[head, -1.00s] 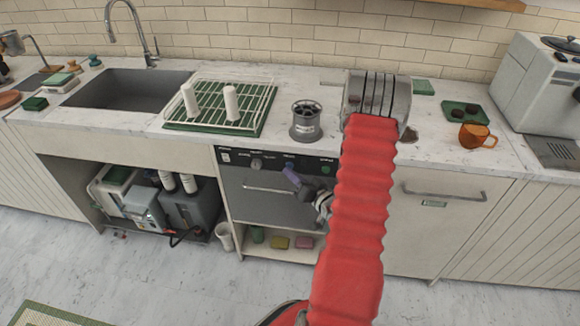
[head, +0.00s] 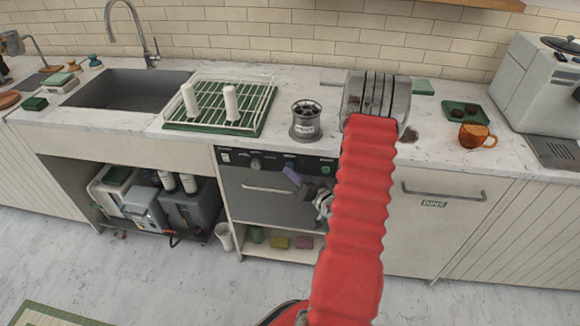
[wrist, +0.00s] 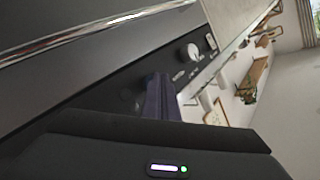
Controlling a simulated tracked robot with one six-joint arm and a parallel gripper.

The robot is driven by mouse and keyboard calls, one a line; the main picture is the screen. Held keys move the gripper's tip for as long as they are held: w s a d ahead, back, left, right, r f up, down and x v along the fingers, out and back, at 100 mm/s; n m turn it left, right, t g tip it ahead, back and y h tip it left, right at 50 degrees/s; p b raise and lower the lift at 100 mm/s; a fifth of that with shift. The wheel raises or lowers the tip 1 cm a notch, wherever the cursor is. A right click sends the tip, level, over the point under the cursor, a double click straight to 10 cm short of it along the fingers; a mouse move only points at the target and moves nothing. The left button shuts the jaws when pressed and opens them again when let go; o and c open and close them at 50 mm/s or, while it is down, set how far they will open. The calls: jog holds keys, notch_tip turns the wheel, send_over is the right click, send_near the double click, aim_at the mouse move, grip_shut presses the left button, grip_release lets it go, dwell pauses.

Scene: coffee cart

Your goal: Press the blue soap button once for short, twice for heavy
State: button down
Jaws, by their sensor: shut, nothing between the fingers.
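The dark appliance front (head: 232,180) under the counter carries a control panel with a white square, a pale knob (head: 256,164) and a green button (head: 326,169). A small blue patch (head: 288,163) shows on the panel just above my fingertips; I cannot tell whether it is the soap button or its label. My gripper (head: 291,174) is shut and empty, its purple fingertips at the panel between the knob and the green button. In the wrist view the fingertips (wrist: 158,98) point at the panel, near the knob (wrist: 189,53). Whether they touch it is hidden.
A metal handle (head: 268,189) runs across the appliance below the panel. Above, the counter holds a dish rack (head: 210,127), a grey metal cup-like part (head: 306,122) and an orange mug (head: 476,135). An open shelf with sponges (head: 280,242) lies below.

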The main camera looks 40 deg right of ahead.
jog(key=shift+w+d, duration=0.1)
jog(key=shift+d, duration=0.05)
dwell(0.5)
jog(key=shift+s+a, duration=0.55)
jog(key=shift+a, duration=0.15)
jog(key=shift+s+a, duration=0.75)
jog(key=shift+a, duration=0.25)
jog(key=shift+s+a, duration=0.75)
jog(key=shift+a, duration=0.25)
